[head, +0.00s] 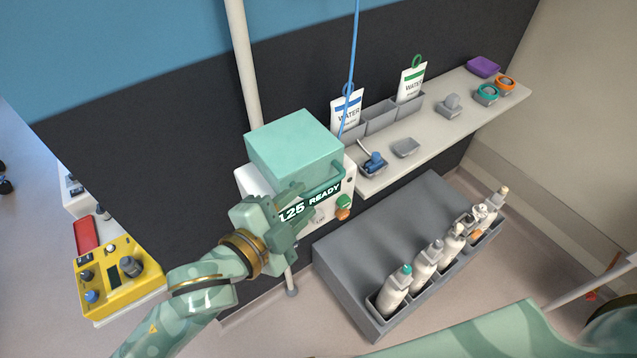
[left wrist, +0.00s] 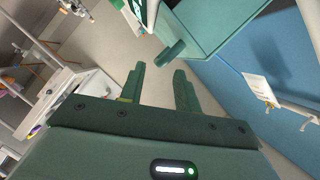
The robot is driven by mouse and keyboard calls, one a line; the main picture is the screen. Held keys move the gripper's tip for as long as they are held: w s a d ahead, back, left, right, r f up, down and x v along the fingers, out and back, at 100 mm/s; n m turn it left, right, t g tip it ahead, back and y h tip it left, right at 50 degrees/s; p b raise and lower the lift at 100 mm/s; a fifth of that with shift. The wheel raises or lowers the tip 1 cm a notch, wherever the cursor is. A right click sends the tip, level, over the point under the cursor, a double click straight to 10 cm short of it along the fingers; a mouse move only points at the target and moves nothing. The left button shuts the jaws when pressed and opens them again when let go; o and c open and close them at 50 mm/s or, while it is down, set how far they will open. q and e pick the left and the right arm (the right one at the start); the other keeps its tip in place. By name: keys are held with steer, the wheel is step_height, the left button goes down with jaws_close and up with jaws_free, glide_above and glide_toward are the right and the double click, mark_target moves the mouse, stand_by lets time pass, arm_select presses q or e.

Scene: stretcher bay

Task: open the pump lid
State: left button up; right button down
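The pump (head: 246,183) is a white box on a pole with a display reading "125 READY". Its teal lid (head: 294,146) sits down on top, with a bar handle (head: 324,187) along the front edge. My left gripper (head: 303,215) is in front of the pump and covers part of its face. In the left wrist view its two fingers (left wrist: 160,76) are apart with nothing between them. The handle end (left wrist: 170,53) shows just beyond the fingertips, and the lid (left wrist: 215,25) above it; contact cannot be told. My right gripper is not in view.
A shelf (head: 440,128) at right holds water pouches, grey bins and small items. Below it a grey step unit (head: 400,235) holds several bottles. A yellow device (head: 118,276) stands at left. A blue line (head: 353,50) hangs beside the pump.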

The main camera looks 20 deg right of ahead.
mark_target(313, 194)
arm_select(q)
steer(key=x, duration=0.6)
steer(key=shift+d, duration=0.1)
steer(key=shift+s, duration=0.1)
jaws_close()
